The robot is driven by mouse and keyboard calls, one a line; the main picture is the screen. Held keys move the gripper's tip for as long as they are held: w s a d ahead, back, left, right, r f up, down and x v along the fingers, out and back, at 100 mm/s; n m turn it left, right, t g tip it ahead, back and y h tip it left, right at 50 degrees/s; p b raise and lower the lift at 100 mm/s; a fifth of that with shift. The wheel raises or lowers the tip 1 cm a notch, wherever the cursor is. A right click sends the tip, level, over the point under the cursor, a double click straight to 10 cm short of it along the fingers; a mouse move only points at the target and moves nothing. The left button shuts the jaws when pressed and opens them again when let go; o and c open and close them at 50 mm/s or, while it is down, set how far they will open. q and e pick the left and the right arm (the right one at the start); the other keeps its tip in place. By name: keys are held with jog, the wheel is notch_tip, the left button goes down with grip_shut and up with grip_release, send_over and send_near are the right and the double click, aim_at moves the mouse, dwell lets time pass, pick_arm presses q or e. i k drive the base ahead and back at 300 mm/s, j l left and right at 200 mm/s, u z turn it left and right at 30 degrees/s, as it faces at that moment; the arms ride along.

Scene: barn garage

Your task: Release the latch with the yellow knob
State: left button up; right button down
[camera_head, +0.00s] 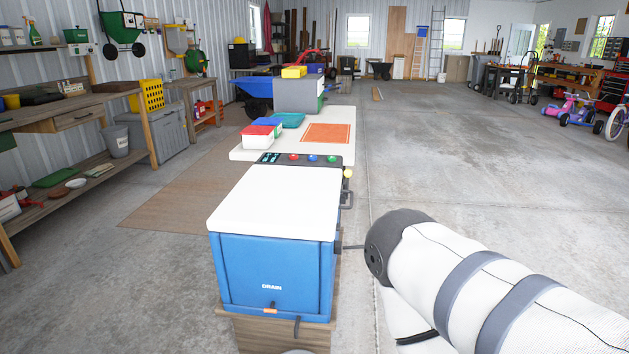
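A small yellow knob (348,173) shows at the right end of a dark panel, behind the blue box. A dark bracket or latch part (346,198) sits just below the knob; its details are too small to tell. My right arm (480,285) comes in from the lower right, with its dark rounded joint near the right side of the box. No fingers show on it, so my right gripper is out of sight. The arm part in view is apart from the yellow knob. My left gripper is not in view.
The blue box (265,270) with a white lid and "DRAIN" label stands in front. The dark panel (290,158) carries coloured buttons. Behind it, a white table (340,116) holds small bins. Workbenches line the left wall. The concrete floor (450,150) at right is mostly clear.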

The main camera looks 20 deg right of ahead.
aim_at(347, 173)
jog(key=i+j+u, duration=0.4)
jog(key=i+u, duration=0.55)
jog(key=i, duration=0.15)
jog(key=i+j+z, duration=0.15)
jog(key=i, duration=0.35)
jog(key=i+j+z, duration=0.1)
jog(key=i, duration=0.35)
jog(key=i+j+z, duration=0.15)
jog(key=i+j, duration=0.15)
jog(key=i, duration=0.2)
jog(key=i+l+z, duration=0.1)
jog(key=i+z, duration=0.75)
jog(key=i+j+z, duration=0.15)
jog(key=i+z, duration=0.45)
jog(key=z, duration=0.3)
jog(key=i+z, duration=0.15)
jog(key=z, duration=0.3)
jog(key=i+j+z, duration=0.15)
jog(key=z, duration=0.3)
jog(key=i+j+z, duration=0.1)
jog(key=z, duration=0.35)
jog(key=j+z, duration=0.3)
jog(key=z, duration=0.15)
jog(key=i+j+z, duration=0.1)
jog(key=j+z, duration=0.15)
jog(key=z, duration=0.2)
jog(key=j+z, duration=0.25)
jog(key=z, duration=0.2)
